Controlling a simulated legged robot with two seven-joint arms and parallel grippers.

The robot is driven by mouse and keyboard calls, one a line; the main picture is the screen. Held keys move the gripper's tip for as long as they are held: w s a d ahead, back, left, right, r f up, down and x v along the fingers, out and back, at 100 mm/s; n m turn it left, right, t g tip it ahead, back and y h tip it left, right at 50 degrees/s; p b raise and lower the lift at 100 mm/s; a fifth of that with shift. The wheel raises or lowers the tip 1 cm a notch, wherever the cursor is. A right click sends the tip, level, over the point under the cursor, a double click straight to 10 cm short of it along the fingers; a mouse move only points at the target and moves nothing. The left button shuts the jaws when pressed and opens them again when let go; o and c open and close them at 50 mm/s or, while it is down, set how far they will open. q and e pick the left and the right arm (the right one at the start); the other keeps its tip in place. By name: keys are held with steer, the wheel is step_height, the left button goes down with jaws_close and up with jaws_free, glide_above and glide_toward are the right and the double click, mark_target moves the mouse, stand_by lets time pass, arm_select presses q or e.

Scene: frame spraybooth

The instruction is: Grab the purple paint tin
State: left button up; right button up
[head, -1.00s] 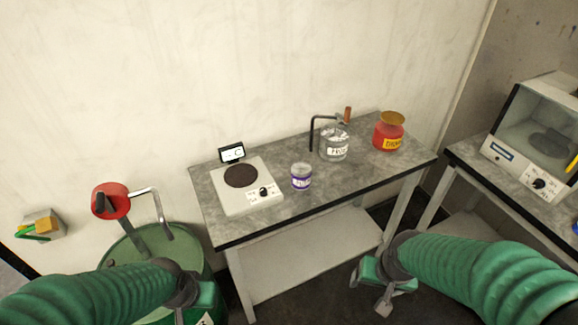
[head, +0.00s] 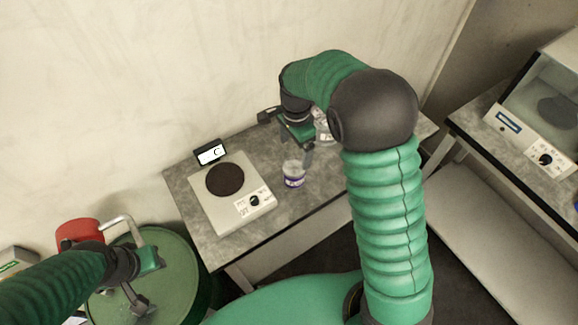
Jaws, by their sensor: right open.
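The purple paint tin (head: 293,176) is a small tin with a purple and white label and a pale top. It stands upright on the grey bench (head: 283,215), just right of the hot plate. My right gripper (head: 289,138) is open above and behind the tin, with one finger close to the tin's upper right. I cannot tell whether that finger touches it. Nothing shows between the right fingers. My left gripper (head: 145,281) is open and empty over the green drum at lower left.
A hot plate (head: 231,199) with a small display (head: 210,153) stands left of the tin. A clear jar (head: 323,128) is partly hidden behind my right arm. The green drum (head: 175,275) and red part (head: 78,232) are lower left. A booth device (head: 545,110) is at right.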

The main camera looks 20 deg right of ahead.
mark_target(293, 163)
steer(key=f, duration=0.4)
steer(key=shift+s+a+f, duration=0.25)
steer(key=shift+a, duration=0.05)
steer(key=f, duration=0.2)
steer(key=w+f, duration=0.1)
steer(key=f, duration=0.1)
steer(key=shift+w+d+p, duration=0.2)
steer(key=shift+p, duration=0.1)
steer(key=f, duration=0.2)
steer(key=s+f+p, duration=0.1)
steer(key=shift+s+d+f, duration=0.2)
steer(key=shift+f, duration=0.45)
steer(key=shift+w+a, duration=0.2)
steer(key=shift+a, duration=0.15)
steer(key=c, duration=1.2)
steer(key=shift+d, duration=0.2)
steer(key=c, duration=0.7)
arm_select(q)
steer(key=shift+w+a+r, duration=0.1)
steer(key=shift+a+r, duration=0.05)
steer(key=shift+r, duration=0.5)
